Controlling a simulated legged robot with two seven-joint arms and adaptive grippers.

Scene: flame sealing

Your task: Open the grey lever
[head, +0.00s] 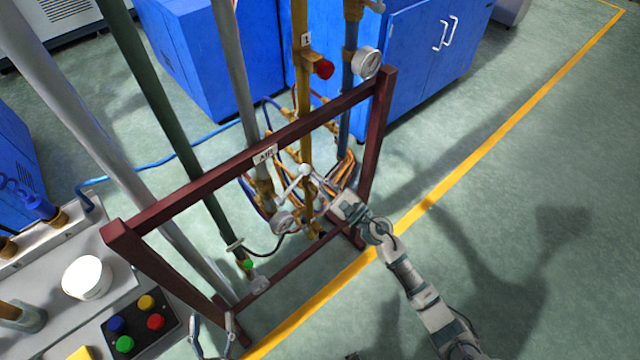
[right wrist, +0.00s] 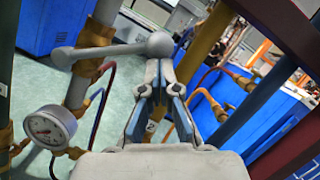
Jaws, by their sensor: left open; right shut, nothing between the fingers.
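The grey lever (head: 293,186) sits on a grey pipe behind the dark red frame. It is a short bar with a round ball end. In the right wrist view the lever (right wrist: 112,49) runs sideways from its hub on the left to the ball at the right. My right gripper (head: 314,179) is shut and empty. Its fingertips (right wrist: 160,66) are right at the ball end; I cannot tell whether they touch it. My left gripper (head: 213,325) is open and empty at the bottom of the head view, far from the lever.
The dark red frame (head: 200,188) with an AIR label (head: 265,155) surrounds the pipes. A pressure gauge (head: 285,222) is below the lever. A yellow pipe (head: 302,95) is close behind. A button panel (head: 140,326) stands lower left. Open floor lies to the right.

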